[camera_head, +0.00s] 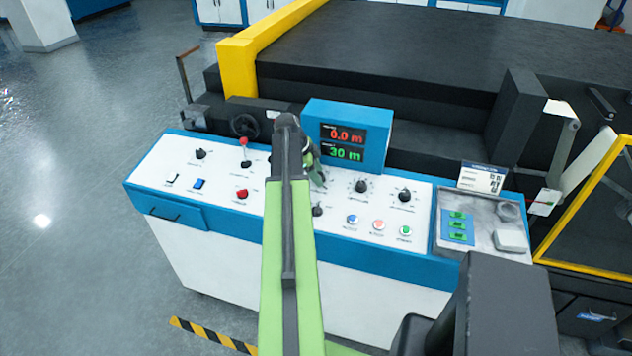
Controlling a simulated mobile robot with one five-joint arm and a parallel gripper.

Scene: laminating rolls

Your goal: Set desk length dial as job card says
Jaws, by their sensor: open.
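The control desk (215,214) has a white sloped panel with several black dials and small labels I cannot read. One dial (361,186) stands just right of my gripper, and another dial (404,195) is further right. Which dial is the length dial I cannot tell. The display (345,138) shows red 0.0 m above green 30 m. A white card (481,178), perhaps the job card, stands at the panel's right; its print is too small to read. My gripper (316,178) is open over the middle of the panel, partly hidden by my arm, holding nothing visible.
Blue, red and green buttons (378,225) line the front right of the panel. A red-knobbed lever (245,152) stands at the left. A grey tray (470,245) with green-marked items lies at the right end. The large black machine (390,50) is behind.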

